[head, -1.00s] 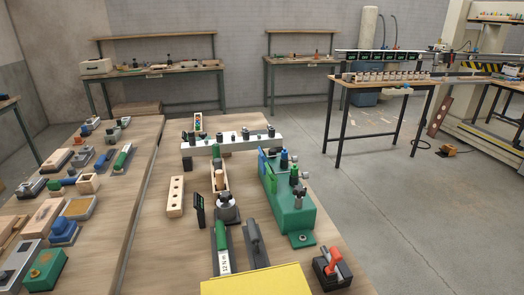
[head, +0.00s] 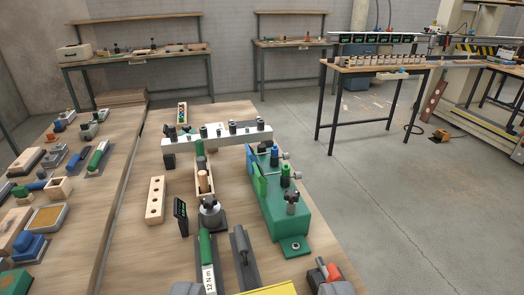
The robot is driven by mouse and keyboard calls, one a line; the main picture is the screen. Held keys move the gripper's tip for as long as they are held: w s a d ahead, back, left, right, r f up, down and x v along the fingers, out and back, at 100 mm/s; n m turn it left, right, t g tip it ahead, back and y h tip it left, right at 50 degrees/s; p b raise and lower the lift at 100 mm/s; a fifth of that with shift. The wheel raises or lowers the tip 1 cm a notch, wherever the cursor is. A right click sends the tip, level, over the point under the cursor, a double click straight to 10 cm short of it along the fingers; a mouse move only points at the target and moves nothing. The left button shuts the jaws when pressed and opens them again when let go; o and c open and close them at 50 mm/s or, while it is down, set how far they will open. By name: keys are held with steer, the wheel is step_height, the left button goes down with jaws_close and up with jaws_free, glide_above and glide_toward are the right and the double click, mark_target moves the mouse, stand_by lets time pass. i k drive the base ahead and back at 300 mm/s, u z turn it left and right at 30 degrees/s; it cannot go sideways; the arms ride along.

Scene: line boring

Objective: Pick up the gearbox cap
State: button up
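I cannot single out the gearbox cap for sure in the head view. A green housing-like block (head: 284,225) stands on the middle bench, with several upright dark and green pins on top and a bolted foot at its near end. Two grey rounded shapes at the bottom edge look like the fingertips of my gripper (head: 262,291). They are wide apart, with no held object visible. They are on the near side of the green block and apart from it.
A white bar (head: 218,138) crosses behind the green block. A torque wrench with a green handle (head: 206,250), a dark tool (head: 244,258), a wooden block with holes (head: 155,200) and a red-handled tool (head: 328,272) crowd the wooden bench (head: 135,265). A yellow surface (head: 268,290) is cut off at the bottom.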

mark_target(261, 147)
steer(key=z, duration=0.1)
steer(key=k, duration=0.75)
steer(key=z, duration=0.95)
steer(key=k, duration=0.85)
steer(key=z, duration=1.1)
steer(key=i, duration=1.4)
steer(key=u, duration=0.25)
steer(key=i, duration=1.3)
steer(key=u, duration=1.25)
steer(key=i, duration=1)
steer(key=u, duration=1.05)
steer(key=i, duration=1.3)
steer(key=u, duration=0.2)
